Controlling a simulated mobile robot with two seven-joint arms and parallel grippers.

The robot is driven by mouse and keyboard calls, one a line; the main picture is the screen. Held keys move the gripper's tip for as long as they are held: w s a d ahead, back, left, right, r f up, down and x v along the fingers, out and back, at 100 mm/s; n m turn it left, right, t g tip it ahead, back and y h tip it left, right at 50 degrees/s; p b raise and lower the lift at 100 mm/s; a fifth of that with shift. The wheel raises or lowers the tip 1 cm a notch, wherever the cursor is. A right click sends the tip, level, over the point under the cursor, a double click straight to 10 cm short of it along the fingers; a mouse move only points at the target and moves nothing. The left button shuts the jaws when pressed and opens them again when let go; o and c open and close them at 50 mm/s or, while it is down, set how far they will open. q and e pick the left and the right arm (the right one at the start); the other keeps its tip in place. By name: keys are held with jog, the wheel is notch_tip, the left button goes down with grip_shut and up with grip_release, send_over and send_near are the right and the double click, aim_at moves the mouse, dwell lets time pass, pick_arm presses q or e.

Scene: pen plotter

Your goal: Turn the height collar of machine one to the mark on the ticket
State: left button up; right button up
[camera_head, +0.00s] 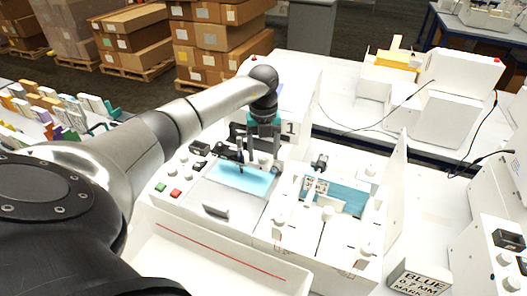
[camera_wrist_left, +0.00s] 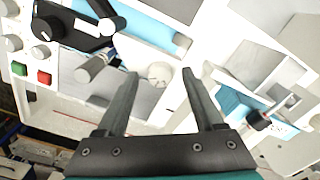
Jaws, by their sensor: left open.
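Machine one, marked by a "1" sign (camera_head: 290,128), is a white plotter with a pale blue sheet (camera_head: 245,178). Its black pen carriage (camera_head: 228,153) also shows in the left wrist view (camera_wrist_left: 80,32), beside a grey cylinder (camera_wrist_left: 96,65). My left gripper (camera_head: 270,151) is over the right side of this machine. In the left wrist view it is open and empty (camera_wrist_left: 160,71). A round white knob (camera_wrist_left: 160,74) appears between its fingertips; I cannot tell contact. The right gripper is not in view.
A second plotter with a blue bed (camera_head: 347,200) stands close to the right. Green (camera_head: 160,187) and red (camera_head: 175,193) buttons are on the panel at left. A white tray (camera_head: 200,268) is in front. A box labelled "BLUE 0.7 MM" (camera_head: 424,280) is lower right.

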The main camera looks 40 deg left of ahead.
pick_arm(q)
jog(key=shift+f, duration=0.2)
grip_shut()
dwell(0.5)
